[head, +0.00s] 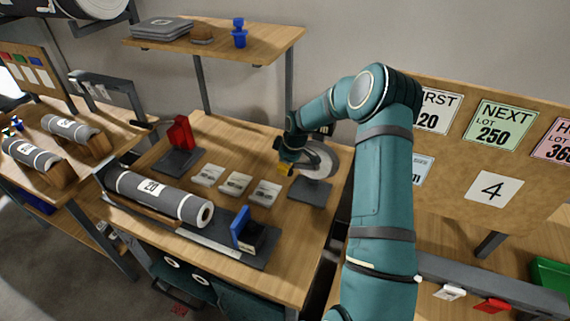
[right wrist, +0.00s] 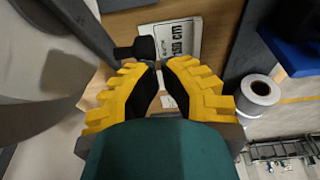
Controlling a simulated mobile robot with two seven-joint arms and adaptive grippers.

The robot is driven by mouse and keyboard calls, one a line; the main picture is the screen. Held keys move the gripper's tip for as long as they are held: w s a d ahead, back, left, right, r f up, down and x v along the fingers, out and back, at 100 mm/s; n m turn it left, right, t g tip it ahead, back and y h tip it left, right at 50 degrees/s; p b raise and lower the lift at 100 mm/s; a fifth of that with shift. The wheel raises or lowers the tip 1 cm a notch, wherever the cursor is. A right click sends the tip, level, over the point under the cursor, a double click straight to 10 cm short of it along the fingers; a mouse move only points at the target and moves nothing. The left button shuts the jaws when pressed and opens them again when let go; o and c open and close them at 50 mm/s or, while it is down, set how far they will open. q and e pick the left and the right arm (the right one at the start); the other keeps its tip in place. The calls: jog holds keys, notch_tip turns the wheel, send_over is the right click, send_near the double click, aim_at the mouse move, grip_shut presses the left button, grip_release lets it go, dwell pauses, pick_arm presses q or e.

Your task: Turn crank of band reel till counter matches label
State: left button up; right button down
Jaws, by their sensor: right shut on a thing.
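The band reel (head: 322,160), a grey disc on a dark base, stands at the back right of the wooden table. It shows large at the left of the right wrist view (right wrist: 35,75). My right gripper (head: 286,168) is at the reel's left side, its yellow fingers closed. In the wrist view the fingers (right wrist: 158,88) meet near a dark crank knob (right wrist: 145,48); the grip itself is partly hidden. A white card (right wrist: 178,42) with upside-down print that seems to read 250 cm lies beyond the fingertips. I cannot make out a counter reading. My left gripper is not in view.
A grey roll (head: 157,195) marked 20 lies in a cradle at the table's front. Several white cards (head: 236,183) lie mid-table. A red block device (head: 180,134) and a blue one (head: 241,226) stand nearby. A board (head: 455,175) with printed lot signs is at right.

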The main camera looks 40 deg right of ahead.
dwell(0.3)
jog(key=shift+w+f+g, duration=0.1)
jog(key=shift+f+g, duration=0.15)
jog(key=shift+g, duration=0.15)
jog(key=shift+a+f+g+h, duration=0.1)
jog(key=shift+f+g+h, duration=0.15)
jog(key=shift+g+h, duration=0.05)
jog(key=f+g, duration=0.1)
jog(key=f+g+h+b, duration=0.1)
jog(key=f+g, duration=0.1)
jog(key=shift+s+f+h+b, duration=0.1)
jog(key=shift+s+h+b, duration=0.15)
jog(key=shift+h+b, duration=0.15)
dwell(0.7)
